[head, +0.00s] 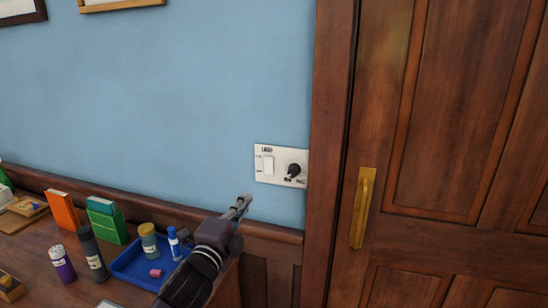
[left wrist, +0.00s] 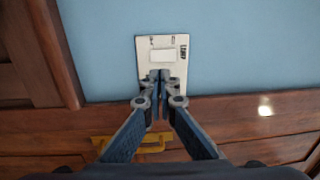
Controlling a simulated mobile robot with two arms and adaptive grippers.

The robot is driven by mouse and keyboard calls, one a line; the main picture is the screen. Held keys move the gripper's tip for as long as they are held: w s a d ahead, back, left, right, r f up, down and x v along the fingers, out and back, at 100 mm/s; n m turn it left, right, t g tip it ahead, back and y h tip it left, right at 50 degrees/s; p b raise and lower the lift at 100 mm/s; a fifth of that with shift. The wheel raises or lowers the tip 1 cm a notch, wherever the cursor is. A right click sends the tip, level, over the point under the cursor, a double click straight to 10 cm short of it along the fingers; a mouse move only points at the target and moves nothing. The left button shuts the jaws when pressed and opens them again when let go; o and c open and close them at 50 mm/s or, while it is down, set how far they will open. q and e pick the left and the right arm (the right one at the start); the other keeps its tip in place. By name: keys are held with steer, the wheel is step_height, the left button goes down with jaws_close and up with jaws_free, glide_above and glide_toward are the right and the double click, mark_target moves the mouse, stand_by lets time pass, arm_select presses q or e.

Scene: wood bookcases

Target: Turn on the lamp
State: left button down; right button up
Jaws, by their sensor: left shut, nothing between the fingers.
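A white wall plate (head: 280,166) marked as a lamp control is fixed to the blue wall beside the door frame. It carries a white rocker switch (head: 268,164) on its left and a black round knob (head: 293,171) on its right. My left gripper (head: 245,199) is shut and empty, below and to the left of the plate in the head view. In the left wrist view, the gripper's closed fingertips (left wrist: 158,78) overlap the lower part of the plate (left wrist: 172,73) and hide the knob. The rocker (left wrist: 162,56) shows just beyond the tips. Contact cannot be told. My right gripper is not in view.
A wooden door (head: 450,120) with a brass handle (head: 363,208) stands to the right. The wall around the plate is clear.

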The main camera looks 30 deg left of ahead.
arm_select(q)
step_height(320, 180, up, 2)
steer(key=p, duration=0.4)
glide_toward(268, 161)
steer(key=shift+t, duration=0.3)
steer(key=x, duration=0.5)
steer(key=shift+w+a+f, duration=0.1)
steer(key=shift+w+a, duration=0.05)
steer(key=shift+w, duration=0.05)
steer(key=shift+x, duration=0.8)
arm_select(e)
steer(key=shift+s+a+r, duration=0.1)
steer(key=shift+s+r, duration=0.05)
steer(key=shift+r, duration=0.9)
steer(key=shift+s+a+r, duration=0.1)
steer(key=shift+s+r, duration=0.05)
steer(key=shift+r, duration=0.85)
arm_select(q)
steer(key=shift+f, duration=0.15)
